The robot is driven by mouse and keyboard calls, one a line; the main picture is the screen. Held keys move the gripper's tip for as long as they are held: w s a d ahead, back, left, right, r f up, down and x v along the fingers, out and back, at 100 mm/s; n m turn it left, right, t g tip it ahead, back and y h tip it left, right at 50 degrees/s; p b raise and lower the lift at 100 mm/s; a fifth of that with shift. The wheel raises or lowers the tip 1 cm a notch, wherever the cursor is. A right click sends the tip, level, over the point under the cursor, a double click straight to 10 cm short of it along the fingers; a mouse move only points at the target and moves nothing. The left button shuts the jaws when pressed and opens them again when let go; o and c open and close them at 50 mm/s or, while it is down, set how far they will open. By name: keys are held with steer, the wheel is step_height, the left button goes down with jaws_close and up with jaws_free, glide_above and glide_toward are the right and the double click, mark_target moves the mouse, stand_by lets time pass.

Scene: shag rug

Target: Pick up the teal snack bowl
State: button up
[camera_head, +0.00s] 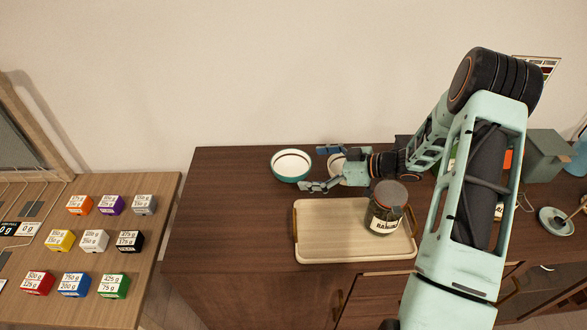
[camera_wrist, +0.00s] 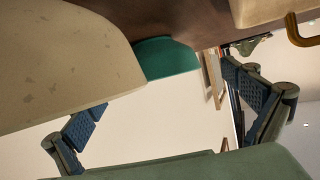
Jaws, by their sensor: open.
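The teal snack bowl (camera_head: 291,166) stands upright near the back left of the dark brown cabinet top, with a pale inside. In the wrist view, part of the bowl's teal side (camera_wrist: 168,59) shows beyond and between the fingers, partly covered by a large speckled beige shape. My gripper (camera_head: 319,168) is open, to the right of the bowl, its two fingers spread and pointing left towards it. Nothing is held between the fingers, and the bowl looks apart from them. In the wrist view my gripper (camera_wrist: 164,91) also shows open.
A pale round object (camera_head: 336,164) is partly hidden behind my gripper. A lidded jar (camera_head: 385,212) stands on the beige tray (camera_head: 325,245) in front. Several coloured blocks (camera_head: 93,240) lie on the wooden table at left. Cabinet top left of the tray is clear.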

mark_target(277, 165)
steer(key=x, duration=0.2)
steer(key=p+x, duration=0.1)
steer(key=x, duration=0.3)
steer(key=shift+w+a+r, duration=0.1)
steer(key=shift+w+a, duration=0.2)
steer(key=shift+a, duration=0.05)
steer(key=c, duration=1.2)
steer(key=shift+c, duration=0.8)
steer(key=shift+r, duration=0.15)
